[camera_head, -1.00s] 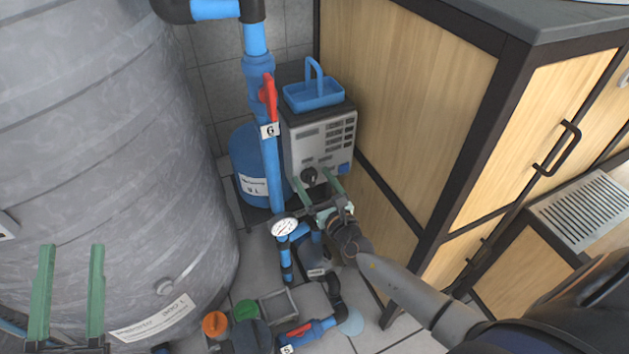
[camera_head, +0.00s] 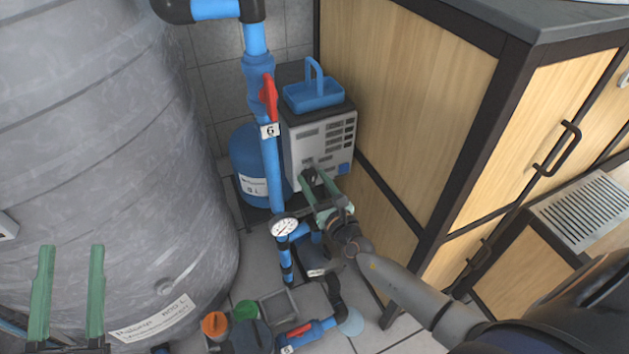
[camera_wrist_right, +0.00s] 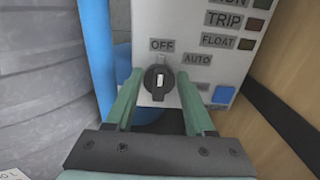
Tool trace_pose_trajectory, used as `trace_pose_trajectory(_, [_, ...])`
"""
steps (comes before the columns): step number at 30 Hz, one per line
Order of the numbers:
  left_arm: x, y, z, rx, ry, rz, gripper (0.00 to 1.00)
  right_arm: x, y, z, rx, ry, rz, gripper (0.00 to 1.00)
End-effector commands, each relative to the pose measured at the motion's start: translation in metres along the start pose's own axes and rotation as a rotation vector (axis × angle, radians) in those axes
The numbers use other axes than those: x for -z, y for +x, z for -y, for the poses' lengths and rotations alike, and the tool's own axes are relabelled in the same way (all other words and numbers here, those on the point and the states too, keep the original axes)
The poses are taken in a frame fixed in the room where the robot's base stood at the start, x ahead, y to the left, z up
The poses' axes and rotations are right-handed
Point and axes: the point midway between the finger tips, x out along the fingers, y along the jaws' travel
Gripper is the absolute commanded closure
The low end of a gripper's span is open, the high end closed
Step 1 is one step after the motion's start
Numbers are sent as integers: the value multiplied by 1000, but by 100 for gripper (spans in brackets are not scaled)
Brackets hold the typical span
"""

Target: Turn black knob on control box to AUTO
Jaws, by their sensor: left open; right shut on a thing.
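The control box (camera_head: 300,153) is a grey-white box beside the wooden cabinet. Its black knob (camera_wrist_right: 159,80) shows in the right wrist view with a white mark that stands about upright. The OFF label (camera_wrist_right: 162,45) is just above the knob and the AUTO label (camera_wrist_right: 197,58) is to its upper right. My right gripper (camera_wrist_right: 160,92) has its green fingers on either side of the knob and is shut on it; in the head view the right gripper (camera_head: 320,186) covers the box's lower front. My left gripper (camera_head: 67,290) is open and empty in front of the grey tank.
A blue pipe (camera_head: 270,170) with a red valve handle (camera_head: 268,98) runs upright left of the box. A blue basket (camera_head: 314,94) sits on top. The wooden cabinet (camera_head: 410,90) closes off the right side; the large grey tank (camera_head: 110,150) fills the left.

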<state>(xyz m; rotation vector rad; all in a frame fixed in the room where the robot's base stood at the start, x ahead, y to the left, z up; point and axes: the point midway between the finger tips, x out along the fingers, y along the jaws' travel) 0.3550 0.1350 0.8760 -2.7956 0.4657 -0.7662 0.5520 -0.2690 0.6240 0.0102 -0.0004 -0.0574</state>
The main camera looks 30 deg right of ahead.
Motion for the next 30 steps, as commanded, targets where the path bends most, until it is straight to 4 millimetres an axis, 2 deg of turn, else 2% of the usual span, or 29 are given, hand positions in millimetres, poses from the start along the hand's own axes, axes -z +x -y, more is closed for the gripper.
trace_pose_trajectory(3, [9, 0, 0, -2, 12, -45, 50, 2, 0, 0, -1, 30, -1, 100])
trace_pose_trajectory(8, [49, -1, 1, -12, 59, -207, 50, 3, 0, 1, -1, 111, 0, 100])
trace_pose_trajectory(12, [85, -9, -3, -25, 102, -366, 50, 4, 0, 2, -1, 220, 0, 100])
trace_pose_trajectory(18, [68, -14, -7, -29, 75, -343, 50, 5, -1, 4, 0, 402, 0, 100])
trace_pose_trajectory(30, [51, -22, -14, -34, 42, -336, 50, 5, 0, 7, 0, 715, -1, 100])
